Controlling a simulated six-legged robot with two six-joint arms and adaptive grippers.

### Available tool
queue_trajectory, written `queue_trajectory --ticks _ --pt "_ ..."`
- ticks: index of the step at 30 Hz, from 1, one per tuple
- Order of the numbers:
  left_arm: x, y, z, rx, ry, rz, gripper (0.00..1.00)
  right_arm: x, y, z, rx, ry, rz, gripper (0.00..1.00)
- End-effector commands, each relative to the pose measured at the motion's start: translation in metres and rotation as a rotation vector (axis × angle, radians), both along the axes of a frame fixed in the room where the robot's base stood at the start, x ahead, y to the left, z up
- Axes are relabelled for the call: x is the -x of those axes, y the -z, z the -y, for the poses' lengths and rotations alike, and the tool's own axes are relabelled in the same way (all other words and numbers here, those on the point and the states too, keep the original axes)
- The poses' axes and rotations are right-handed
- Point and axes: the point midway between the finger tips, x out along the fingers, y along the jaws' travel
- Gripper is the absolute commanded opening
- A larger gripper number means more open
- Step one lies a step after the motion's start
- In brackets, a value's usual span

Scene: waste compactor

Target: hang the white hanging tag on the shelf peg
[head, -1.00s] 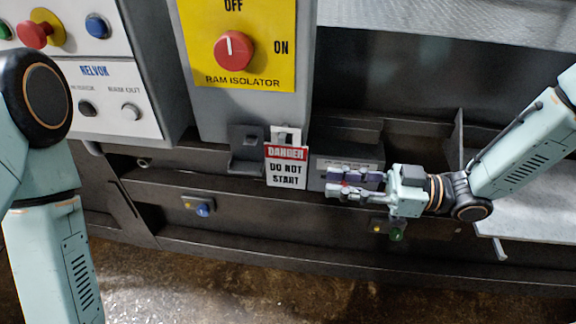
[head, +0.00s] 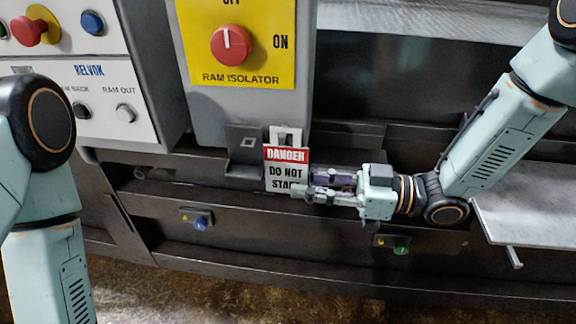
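The white hanging tag (head: 285,156) has a red DANGER band, the words DO NOT START and a slotted top. It stands upright just below the grey isolator box. A small grey bracket (head: 245,143) with a squarish peg-like detail is just left of it; I cannot tell whether they touch. My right gripper (head: 308,185) comes in from the right at the tag's lower right edge. Its fingers are apart, and the lower finger covers part of the word START. I cannot tell whether they touch the tag. My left gripper is out of view.
A yellow RAM ISOLATOR panel (head: 262,58) with a red knob (head: 231,45) is above the tag. A button panel (head: 100,105) is at the left. Dark ledges with a blue button (head: 200,223) and a green button (head: 401,248) run below. A pale tray (head: 530,215) is at the right.

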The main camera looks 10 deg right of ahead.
Motion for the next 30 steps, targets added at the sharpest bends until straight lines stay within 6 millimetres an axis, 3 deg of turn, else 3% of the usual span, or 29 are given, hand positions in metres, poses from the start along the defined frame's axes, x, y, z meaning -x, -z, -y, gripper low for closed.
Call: queue_trajectory --ticks 7,30 --pt "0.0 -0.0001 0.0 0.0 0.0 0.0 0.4 0.0001 0.0002 0.0001 0.0 0.0 0.0 0.0" --pt "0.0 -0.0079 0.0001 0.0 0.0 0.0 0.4 0.0001 -0.0072 0.0001 0.0 0.0 0.0 0.0"
